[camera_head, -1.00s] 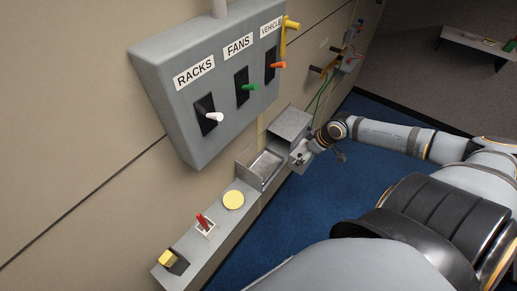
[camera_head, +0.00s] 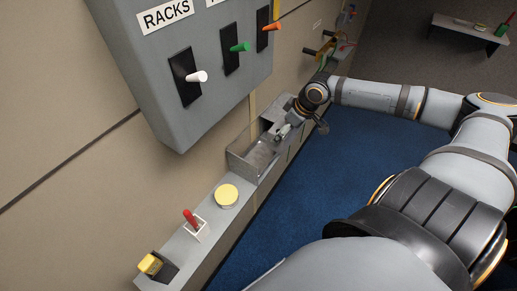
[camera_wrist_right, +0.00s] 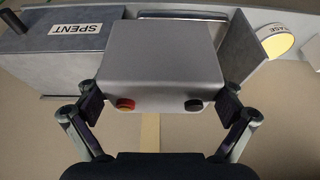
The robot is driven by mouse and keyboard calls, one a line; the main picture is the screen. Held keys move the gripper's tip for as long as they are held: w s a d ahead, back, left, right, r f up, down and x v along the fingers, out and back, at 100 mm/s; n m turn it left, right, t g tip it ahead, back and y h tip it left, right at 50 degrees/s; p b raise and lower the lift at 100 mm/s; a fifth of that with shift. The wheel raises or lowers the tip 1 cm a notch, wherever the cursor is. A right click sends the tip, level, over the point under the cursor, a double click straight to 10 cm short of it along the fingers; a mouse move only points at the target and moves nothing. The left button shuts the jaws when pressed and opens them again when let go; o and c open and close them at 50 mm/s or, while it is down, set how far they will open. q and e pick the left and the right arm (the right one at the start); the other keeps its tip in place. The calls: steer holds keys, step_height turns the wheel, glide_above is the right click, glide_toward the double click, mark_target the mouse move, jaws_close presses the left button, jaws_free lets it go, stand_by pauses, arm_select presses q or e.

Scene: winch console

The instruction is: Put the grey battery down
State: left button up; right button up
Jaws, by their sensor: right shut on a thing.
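The grey battery (camera_wrist_right: 160,65) is a smooth box with a red terminal and a black terminal on the face towards me in the right wrist view. My right gripper (camera_wrist_right: 161,105) is shut on it, with a finger on each side. In the head view my right gripper (camera_head: 281,132) is at the open grey tray (camera_head: 240,158) on the console ledge. The battery is hard to make out there, and I cannot tell whether it touches the tray floor. My left gripper is not in view.
A grey bin marked SPENT (camera_wrist_right: 75,45) stands left of the battery in the wrist view. A yellow button (camera_head: 227,195), a red switch (camera_head: 190,217) and a yellow block (camera_head: 150,264) line the ledge. The lever box (camera_head: 190,55) overhangs on the wall.

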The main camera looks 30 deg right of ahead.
mark_target(272, 132)
steer(key=shift+w+a+f+b, duration=0.4)
steer(key=shift+f+b, duration=0.25)
steer(key=shift+b, duration=0.25)
steer(key=shift+a+r, duration=0.15)
steer(key=shift+r, duration=0.2)
steer(key=shift+w+a+f, duration=0.15)
steer(key=shift+w+a, duration=0.05)
steer(key=shift+w, duration=0.05)
steer(key=shift+w+a+f+b, duration=0.2)
steer(key=shift+w+a+b, duration=0.25)
steer(key=shift+a, duration=0.25)
steer(key=shift+w+a+f+p, duration=0.1)
steer(key=shift+w+a+f, duration=0.45)
steer(key=shift+f, duration=0.45)
steer(key=shift+w+a+f+p, duration=0.1)
steer(key=shift+w+a+f, duration=0.3)
steer(key=shift+a+f, duration=0.45)
steer(key=shift+w+a+f+p, duration=0.1)
steer(key=shift+w+a+f, duration=0.4)
steer(key=shift+f, duration=0.6)
step_height(272, 132, down, 2)
steer(key=shift+f+p, duration=0.15)
steer(key=shift+p, duration=0.4)
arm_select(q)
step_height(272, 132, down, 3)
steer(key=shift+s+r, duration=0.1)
arm_select(e)
steer(key=shift+f, duration=0.35)
